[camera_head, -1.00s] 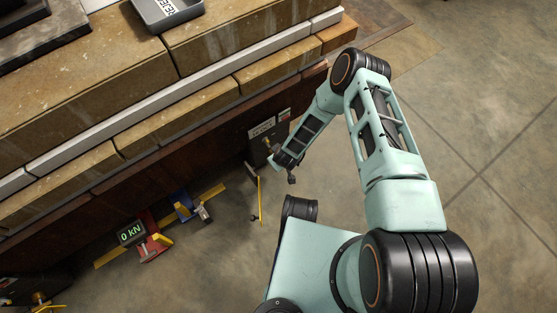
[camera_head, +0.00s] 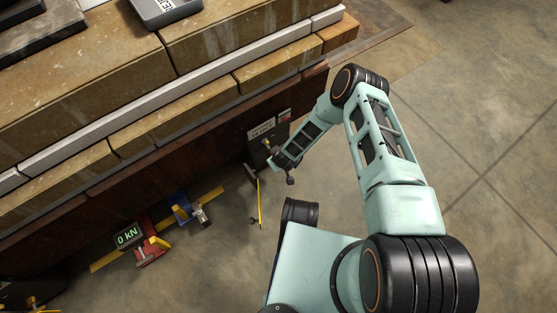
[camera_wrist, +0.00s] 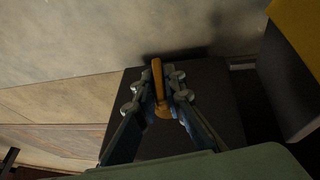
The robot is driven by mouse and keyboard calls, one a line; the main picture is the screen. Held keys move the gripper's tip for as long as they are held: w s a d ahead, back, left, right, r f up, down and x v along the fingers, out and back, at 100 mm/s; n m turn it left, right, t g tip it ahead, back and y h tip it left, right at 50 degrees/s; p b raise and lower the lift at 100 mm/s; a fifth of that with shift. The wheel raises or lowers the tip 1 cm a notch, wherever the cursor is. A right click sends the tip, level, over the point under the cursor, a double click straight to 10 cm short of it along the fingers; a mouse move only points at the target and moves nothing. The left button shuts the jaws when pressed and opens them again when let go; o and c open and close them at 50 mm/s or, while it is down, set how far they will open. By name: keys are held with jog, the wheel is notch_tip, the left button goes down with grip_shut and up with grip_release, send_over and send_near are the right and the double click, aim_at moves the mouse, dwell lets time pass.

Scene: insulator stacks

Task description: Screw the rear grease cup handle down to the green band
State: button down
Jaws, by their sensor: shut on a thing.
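A brass-coloured grease cup handle (camera_wrist: 158,82) stands between my gripper's fingertips in the wrist view. My gripper (camera_wrist: 158,92) is shut on it, one metal fingertip on each side. In the head view my gripper (camera_head: 273,158) reaches to a dark upright box (camera_head: 256,148) at the foot of the stone-topped structure. A small brass spot (camera_head: 267,144) shows there beside the gripper. The fingers mostly hide the cup below the handle. I cannot make out a green band in either view.
Labels (camera_head: 262,131) are fixed on the dark box. A yellow rod (camera_head: 260,203) stands near it. A red device with a "0 kN" display (camera_head: 128,236) and a blue device (camera_head: 180,208) sit on the floor at left. Open floor lies to the right.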

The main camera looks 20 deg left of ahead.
jog(key=shift+w+g, duration=0.1)
jog(key=shift+g, duration=0.3)
jog(key=g+y, duration=0.1)
jog(key=m+g+y, duration=0.1)
jog(key=shift+w+d+g+y, duration=0.1)
jog(key=shift+d+g+y, duration=0.2)
jog(key=shift+y, duration=0.1)
jog(key=shift+w+f+m+g+y, duration=0.15)
jog(key=shift+m+g+y, duration=0.45)
jog(key=shift+g+y, duration=1.25)
jog(key=shift+a+g, duration=0.1)
jog(key=shift+g, duration=0.15)
jog(key=shift+y, duration=0.25)
jog(key=c, duration=2)
grip_release()
jog(key=shift+c, duration=0.2)
jog(key=v, duration=1.2)
